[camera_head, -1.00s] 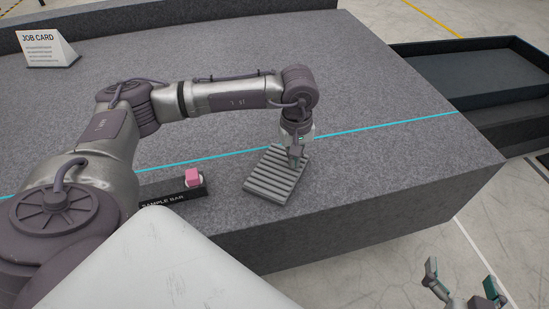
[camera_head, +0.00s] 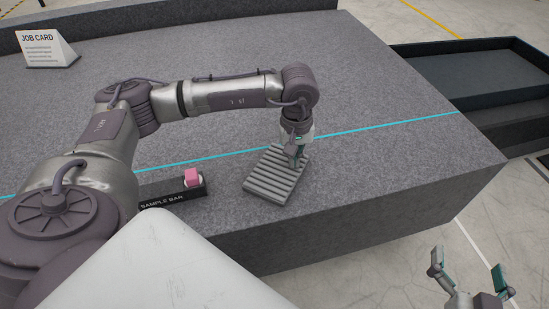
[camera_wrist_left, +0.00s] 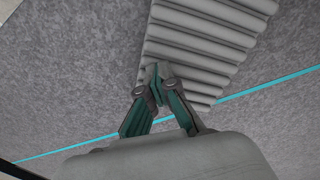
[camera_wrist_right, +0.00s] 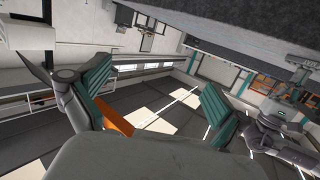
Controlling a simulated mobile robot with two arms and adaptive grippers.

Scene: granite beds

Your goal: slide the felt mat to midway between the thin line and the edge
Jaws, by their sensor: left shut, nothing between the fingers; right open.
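The felt mat (camera_head: 268,187) is a grey ribbed rectangle lying flat on the granite bed. My left gripper (camera_head: 297,163) is shut and empty, pointing down at the mat's far right part. In the left wrist view its fingertips (camera_wrist_left: 156,82) overlap the ribbed mat (camera_wrist_left: 200,45); I cannot tell whether they press on it. My right gripper (camera_head: 468,272) is open and empty, out past the bed's front edge.
A job card (camera_head: 46,48) stands at the back left. Dark trays (camera_head: 480,75) lie beyond the bed's right side. The bed right of the mat is clear.

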